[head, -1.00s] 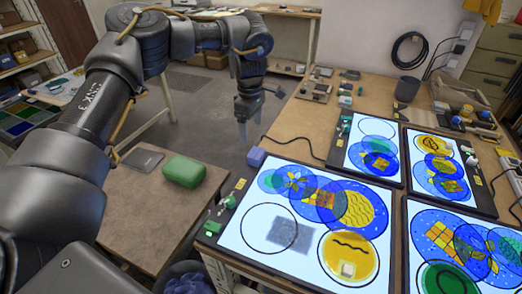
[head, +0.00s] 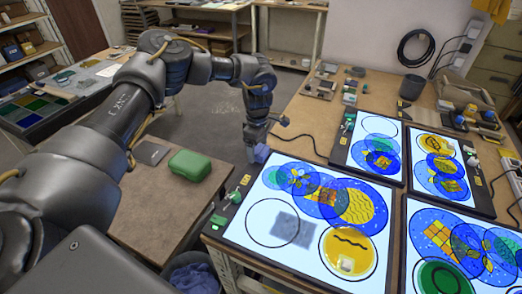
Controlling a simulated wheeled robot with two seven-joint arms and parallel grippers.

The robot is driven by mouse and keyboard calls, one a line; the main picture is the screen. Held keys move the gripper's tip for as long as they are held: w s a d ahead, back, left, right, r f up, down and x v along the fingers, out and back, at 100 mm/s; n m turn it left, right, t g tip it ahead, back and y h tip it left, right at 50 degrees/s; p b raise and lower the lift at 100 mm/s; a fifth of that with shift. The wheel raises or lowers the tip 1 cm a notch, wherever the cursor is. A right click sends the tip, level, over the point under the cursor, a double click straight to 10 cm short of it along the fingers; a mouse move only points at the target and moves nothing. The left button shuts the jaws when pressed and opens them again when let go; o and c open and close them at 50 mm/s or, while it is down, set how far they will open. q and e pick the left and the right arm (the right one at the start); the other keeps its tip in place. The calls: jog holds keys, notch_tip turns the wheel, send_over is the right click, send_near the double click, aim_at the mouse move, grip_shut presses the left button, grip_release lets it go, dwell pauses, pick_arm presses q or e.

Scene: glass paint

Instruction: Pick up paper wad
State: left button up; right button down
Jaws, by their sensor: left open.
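My left gripper (head: 254,148) points down at the back left corner of the large lit panel (head: 240,226). It is open, and its fingertips are at a small purple-blue lump (head: 261,154) on the table edge. The fingers partly overlap the lump, and I cannot tell whether they touch it. A small pale, whitish lump (head: 346,264) lies on the yellow disc of the same panel, well to the front right of the gripper. I cannot tell for certain which lump is the paper wad. My right gripper is not in view.
A green case (head: 189,165) sits on a low brown table (head: 150,205) at left. Small green-and-white items (head: 235,197) line the panel's left edge. More lit panels (head: 361,151) with coloured discs stand at right. A dark cup (head: 411,87) stands behind them.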

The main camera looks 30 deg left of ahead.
pick_arm(q)
jog(key=shift+f, duration=0.65)
jog(key=c, duration=1)
jog(key=shift+c, duration=0.2)
jog(key=shift+r, duration=0.1)
jog(key=shift+r+b, duration=0.4)
jog(key=shift+r, duration=0.05)
jog(key=r, duration=0.1)
jog(key=r+b, duration=0.1)
jog(key=shift+s+d+r, duration=0.2)
jog(key=shift+s+r, duration=0.1)
jog(key=shift+r, duration=0.1)
jog(key=s+d+r+b, duration=0.1)
jog(key=s+d+r, duration=0.1)
jog(key=s+r, duration=0.1)
jog(key=s+d+r+b, duration=0.1)
jog(key=s+d+r, duration=0.1)
jog(key=s+r, duration=0.1)
jog(key=s+d+r+b, duration=0.1)
jog(key=s+d+r, duration=0.1)
jog(key=s, duration=0.3)
jog(key=shift+s+d+r+b, duration=0.25)
jog(key=shift+d+r+b, duration=0.15)
jog(key=shift+r, duration=0.2)
